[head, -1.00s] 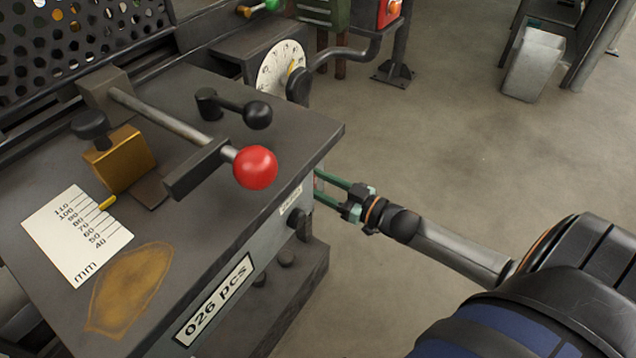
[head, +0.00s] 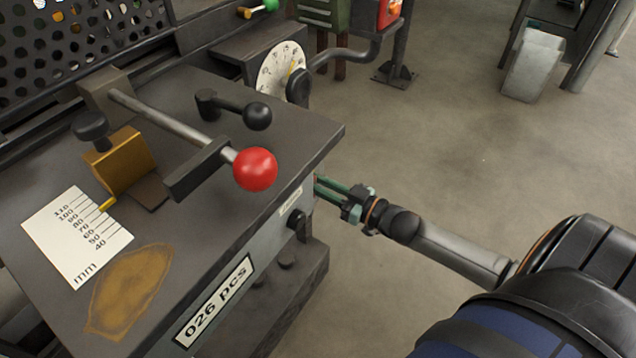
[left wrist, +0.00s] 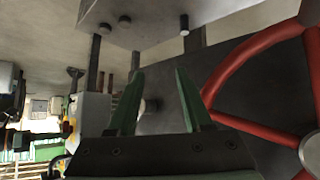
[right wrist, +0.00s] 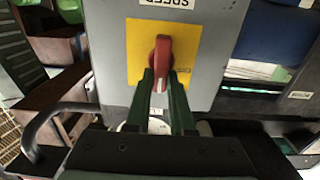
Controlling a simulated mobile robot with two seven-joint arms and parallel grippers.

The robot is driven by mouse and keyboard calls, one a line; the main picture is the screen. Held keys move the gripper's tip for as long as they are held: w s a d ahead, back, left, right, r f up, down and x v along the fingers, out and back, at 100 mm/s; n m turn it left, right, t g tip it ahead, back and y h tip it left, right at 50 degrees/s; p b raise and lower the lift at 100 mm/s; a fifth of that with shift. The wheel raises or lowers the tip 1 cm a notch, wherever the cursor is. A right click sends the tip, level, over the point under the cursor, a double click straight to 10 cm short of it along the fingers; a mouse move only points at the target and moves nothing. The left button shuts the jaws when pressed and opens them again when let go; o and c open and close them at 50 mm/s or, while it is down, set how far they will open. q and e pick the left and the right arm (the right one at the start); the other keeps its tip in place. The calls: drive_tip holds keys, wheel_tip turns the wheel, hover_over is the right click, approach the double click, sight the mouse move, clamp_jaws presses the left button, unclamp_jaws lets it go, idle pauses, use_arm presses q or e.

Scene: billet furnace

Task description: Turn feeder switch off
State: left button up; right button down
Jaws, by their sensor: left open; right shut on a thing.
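The feeder switch (right wrist: 162,48) is a red rotary handle on a yellow plate (right wrist: 137,48), on a grey panel in the right wrist view. Its handle stands upright in that picture. My right gripper (right wrist: 161,80) is shut on the handle, one green finger on each side. In the head view my right gripper (head: 319,187) reaches the right side of the grey machine, whose edge hides the switch. My left gripper (left wrist: 156,90) is open and empty in the left wrist view, and is not in the head view.
The machine top (head: 235,245) carries a lever with a red ball (head: 255,169), a black crank (head: 257,115) and a brass block (head: 125,160). A red wheel (left wrist: 236,68) is close to the right of my left gripper.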

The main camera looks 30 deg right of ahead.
drive_tip(key=shift+a+n, duration=0.1)
drive_tip(key=shift+n, duration=0.3)
drive_tip(key=n, duration=0.5)
drive_tip(key=a+f+n, duration=0.1)
drive_tip(key=n, duration=0.5)
drive_tip(key=n+p, duration=0.1)
drive_tip(key=n, duration=0.5)
drive_tip(key=shift+s+a+f, duration=0.2)
drive_tip(key=shift+s+f, duration=0.15)
drive_tip(key=shift+n, duration=0.3)
drive_tip(key=c, duration=0.8)
unclamp_jaws()
